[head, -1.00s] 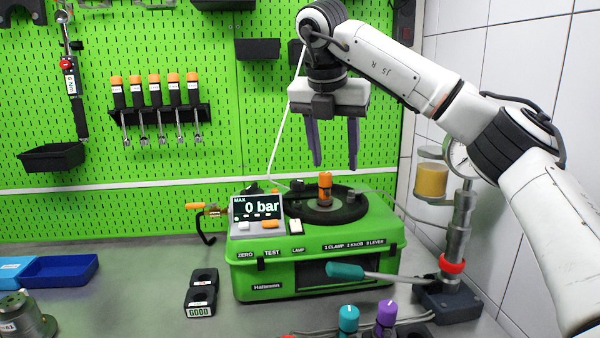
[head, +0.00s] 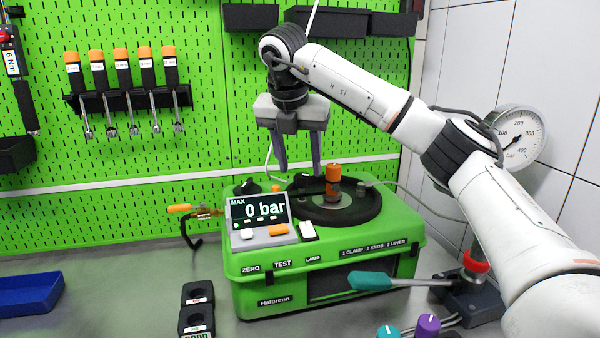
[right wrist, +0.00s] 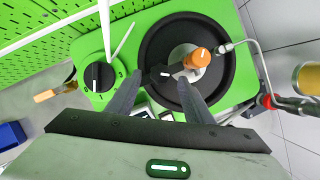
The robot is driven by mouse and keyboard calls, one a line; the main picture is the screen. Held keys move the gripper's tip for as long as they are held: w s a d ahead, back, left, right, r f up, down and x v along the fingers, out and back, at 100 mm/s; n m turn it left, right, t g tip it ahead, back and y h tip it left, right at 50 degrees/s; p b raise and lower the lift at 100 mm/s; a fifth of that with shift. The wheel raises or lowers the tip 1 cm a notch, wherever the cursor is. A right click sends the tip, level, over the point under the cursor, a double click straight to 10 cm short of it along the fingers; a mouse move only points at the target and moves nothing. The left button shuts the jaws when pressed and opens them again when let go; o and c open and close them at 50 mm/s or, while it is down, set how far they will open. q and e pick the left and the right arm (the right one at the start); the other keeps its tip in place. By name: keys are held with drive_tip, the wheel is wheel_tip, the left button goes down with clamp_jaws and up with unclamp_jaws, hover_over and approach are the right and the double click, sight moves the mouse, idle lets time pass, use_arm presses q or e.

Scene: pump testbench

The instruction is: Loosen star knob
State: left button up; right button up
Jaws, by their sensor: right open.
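The green test unit (head: 350,245) stands on the bench with a round black dish (head: 355,212) on top. An orange-capped cylinder (head: 333,182) stands upright in the dish. A small black knob-like part with a white mark (right wrist: 165,73) lies beside the orange cap (right wrist: 197,58) in the right wrist view; I cannot tell its star shape. My right gripper (head: 299,168) points down just above this part, open and empty, its fingers (right wrist: 158,85) on either side of it in the picture. A black rotary knob (right wrist: 99,77) sits left of the fingers. My left gripper is out of view.
The display (head: 258,211) reads 0 bar. A teal-handled lever (head: 372,281) crosses the unit's front right. A pressure gauge (head: 517,137) is at the right. A thin metal pipe (right wrist: 248,55) runs to the cylinder.

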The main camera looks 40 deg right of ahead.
sight(302, 175)
drive_tip(key=shift+x, duration=1.6)
drive_tip(key=shift+r, duration=0.1)
drive_tip(key=c, duration=1)
drive_tip(key=shift+c, duration=0.2)
